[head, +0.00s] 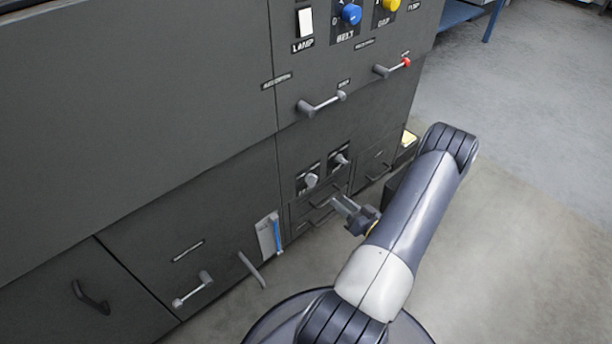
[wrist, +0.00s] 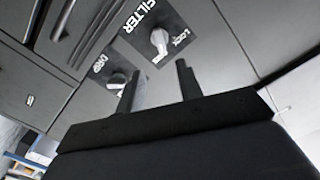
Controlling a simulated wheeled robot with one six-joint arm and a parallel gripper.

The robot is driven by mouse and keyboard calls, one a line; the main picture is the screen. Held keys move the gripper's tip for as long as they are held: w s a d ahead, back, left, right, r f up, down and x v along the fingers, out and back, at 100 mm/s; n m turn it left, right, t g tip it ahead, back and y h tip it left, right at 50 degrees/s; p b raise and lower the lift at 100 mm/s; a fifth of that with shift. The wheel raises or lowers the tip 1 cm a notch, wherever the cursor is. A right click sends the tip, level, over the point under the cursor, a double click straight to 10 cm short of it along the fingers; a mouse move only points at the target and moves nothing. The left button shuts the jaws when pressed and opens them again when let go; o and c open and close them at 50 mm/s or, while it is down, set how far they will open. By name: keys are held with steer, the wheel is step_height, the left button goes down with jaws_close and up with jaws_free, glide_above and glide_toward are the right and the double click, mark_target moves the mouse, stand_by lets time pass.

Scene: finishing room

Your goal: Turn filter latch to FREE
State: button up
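The filter latch (wrist: 159,38) is a light grey knob on a dark plate marked FILTER, with LOCK lettered beside it in the wrist view. Its FREE marking cannot be made out, and I cannot tell exactly where the knob points. In the head view the latch (head: 311,180) is the left one of two small knobs low on the dark cabinet. My gripper (head: 340,203) is in front of the drawer fronts, below and apart from the latch. In the wrist view my gripper (wrist: 159,88) has its two fingers spread with nothing between them.
A similar DRIP knob (wrist: 117,82) sits beside the filter plate, close to one finger in the wrist view; it also shows in the head view (head: 341,159). Lever handles (head: 322,104) stick out higher up. A blue-handled item (head: 277,237) is at lower left. Floor at right is open.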

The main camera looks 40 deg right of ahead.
mark_target(315, 182)
steer(key=w+b, duration=0.1)
steer(key=w, duration=0.6)
steer(key=w+a+b, duration=0.1)
steer(key=w, duration=0.2)
steer(key=shift+w+b, duration=0.35)
steer(key=shift+c, duration=0.5)
jaws_close()
